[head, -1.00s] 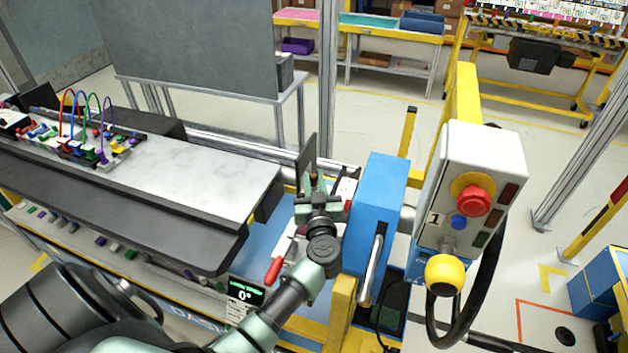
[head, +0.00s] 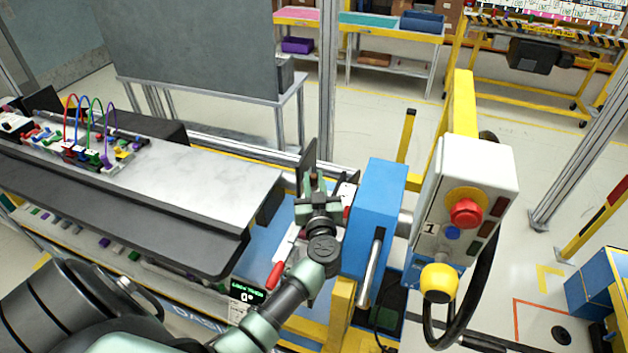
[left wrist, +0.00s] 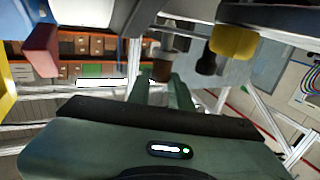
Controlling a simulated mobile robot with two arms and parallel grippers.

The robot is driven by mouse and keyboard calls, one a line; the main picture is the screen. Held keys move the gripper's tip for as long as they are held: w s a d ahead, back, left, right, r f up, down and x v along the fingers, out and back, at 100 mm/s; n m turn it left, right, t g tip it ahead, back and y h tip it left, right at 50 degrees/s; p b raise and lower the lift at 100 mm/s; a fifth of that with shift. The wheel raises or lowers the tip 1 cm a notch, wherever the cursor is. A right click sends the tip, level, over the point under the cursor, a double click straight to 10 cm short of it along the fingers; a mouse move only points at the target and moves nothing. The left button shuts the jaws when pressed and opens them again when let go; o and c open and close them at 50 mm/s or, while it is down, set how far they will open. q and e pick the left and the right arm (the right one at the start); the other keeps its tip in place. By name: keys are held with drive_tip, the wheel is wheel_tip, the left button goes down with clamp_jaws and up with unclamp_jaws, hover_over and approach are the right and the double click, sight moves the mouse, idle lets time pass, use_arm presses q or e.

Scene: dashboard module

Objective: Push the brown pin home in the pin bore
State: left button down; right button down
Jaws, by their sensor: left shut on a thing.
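My left gripper (head: 315,185) points away from me beside the blue block, in front of a dark upright plate (head: 307,165). It is shut on the brown pin (left wrist: 161,71), which shows as a short brown cylinder between the fingertips in the left wrist view. In the head view only a small brownish bit of the pin (head: 314,177) shows between the fingers. The pin bore is hidden or too small to make out, so I cannot tell how deep the pin sits. My right gripper is not in view.
A blue block with a handle (head: 376,215) stands close on the right. Beyond it hangs a control box (head: 468,185) with a red button and yellow knob. The dashboard module (head: 195,185) lies left, with coloured wires. The left wrist view shows a yellow part (left wrist: 233,42) near the fingers.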

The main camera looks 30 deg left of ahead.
use_arm(q)
drive_tip(key=shift+p, duration=0.4)
idle(0.3)
drive_tip(key=shift+f+b, duration=0.55)
drive_tip(key=shift+f, duration=0.6)
idle(0.8)
drive_tip(key=c, duration=1.2)
unclamp_jaws()
drive_tip(key=shift+f, duration=0.1)
drive_tip(key=shift+s, duration=0.1)
drive_tip(key=b+v, duration=0.1)
drive_tip(key=v, duration=0.7)
drive_tip(key=shift+d, duration=0.1)
drive_tip(key=shift+w, duration=0.2)
